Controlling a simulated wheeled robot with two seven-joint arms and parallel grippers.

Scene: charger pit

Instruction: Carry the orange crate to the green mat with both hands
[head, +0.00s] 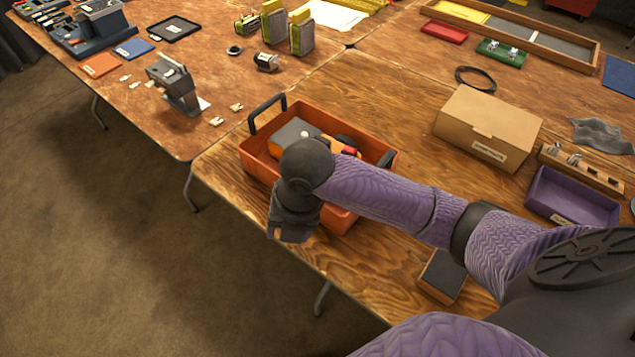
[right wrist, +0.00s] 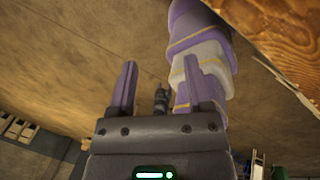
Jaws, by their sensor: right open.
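The orange crate (head: 257,158) stands near the front edge of the wooden table in the head view. It has a black handle (head: 266,112) upright at its left end and another (head: 386,160) at its right end. A grey and orange tool lies inside. My right arm crosses over the crate and hides part of its middle and front. My right gripper (head: 290,232) hangs at the crate's front side, apart from both handles. In the right wrist view its jaws (right wrist: 161,75) are open and empty. My left gripper is not seen. No green mat can be made out.
A cardboard box (head: 487,128), a purple bin (head: 572,197) and a black cable (head: 475,78) lie right of the crate. A grey device (head: 174,84) stands on the left table. A green tray (head: 501,53) sits at the back. Bare tabletop (head: 360,100) lies behind the crate.

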